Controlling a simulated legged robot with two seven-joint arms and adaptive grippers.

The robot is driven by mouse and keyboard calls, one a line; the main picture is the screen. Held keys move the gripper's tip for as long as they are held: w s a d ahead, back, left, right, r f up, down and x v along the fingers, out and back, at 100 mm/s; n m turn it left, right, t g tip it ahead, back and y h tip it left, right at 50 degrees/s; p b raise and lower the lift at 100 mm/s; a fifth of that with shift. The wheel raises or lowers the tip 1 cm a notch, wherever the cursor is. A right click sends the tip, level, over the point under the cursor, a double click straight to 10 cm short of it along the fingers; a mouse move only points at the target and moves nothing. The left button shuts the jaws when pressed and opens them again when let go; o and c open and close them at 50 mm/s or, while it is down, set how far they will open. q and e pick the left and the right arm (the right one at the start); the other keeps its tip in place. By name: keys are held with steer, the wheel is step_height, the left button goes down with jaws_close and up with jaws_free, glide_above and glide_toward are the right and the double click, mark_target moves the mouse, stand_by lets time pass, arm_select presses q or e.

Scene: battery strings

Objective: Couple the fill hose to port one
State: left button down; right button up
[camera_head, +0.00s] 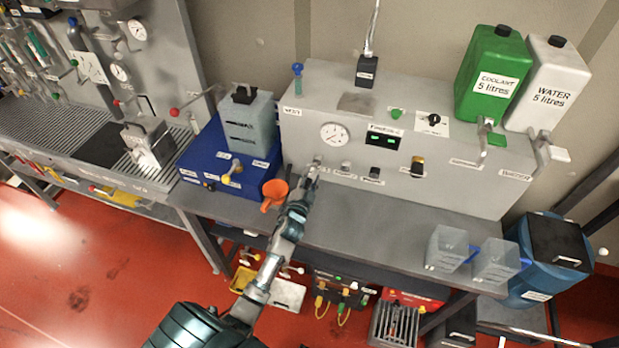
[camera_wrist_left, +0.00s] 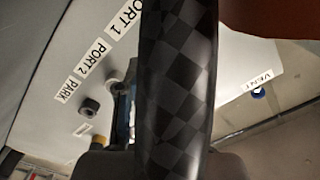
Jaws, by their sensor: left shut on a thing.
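The grey bench unit (camera_head: 300,120) carries a row of labelled ports on its front. My left gripper (camera_head: 308,178) is at the port row's left end, close to the front face. In the left wrist view, a thick dark checkered tube (camera_wrist_left: 178,90), apparently the fill hose, fills the middle, and the gripper is shut on it. The PORT 1 label (camera_wrist_left: 127,17) shows beside the tube; port one itself is hidden. Port two (camera_wrist_left: 114,87) and the park fitting (camera_wrist_left: 90,107) show bare. I cannot tell whether the hose end touches port one. My right gripper is not in view.
Green coolant (camera_head: 492,75) and white water (camera_head: 550,85) canisters sit at the unit's right end. Two clear jugs (camera_head: 447,247) stand at the bench's right. The front middle of the bench is clear.

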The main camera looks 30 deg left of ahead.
arm_select(q)
steer(key=shift+d+r, duration=0.15)
steer(key=shift+d, duration=0.1)
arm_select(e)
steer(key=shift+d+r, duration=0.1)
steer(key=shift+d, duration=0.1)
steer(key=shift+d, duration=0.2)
arm_select(q)
steer(key=shift+x, duration=1.45)
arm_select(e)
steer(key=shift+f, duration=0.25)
arm_select(q)
steer(key=c, duration=0.7)
jaws_free()
steer(key=shift+o, duration=0.2)
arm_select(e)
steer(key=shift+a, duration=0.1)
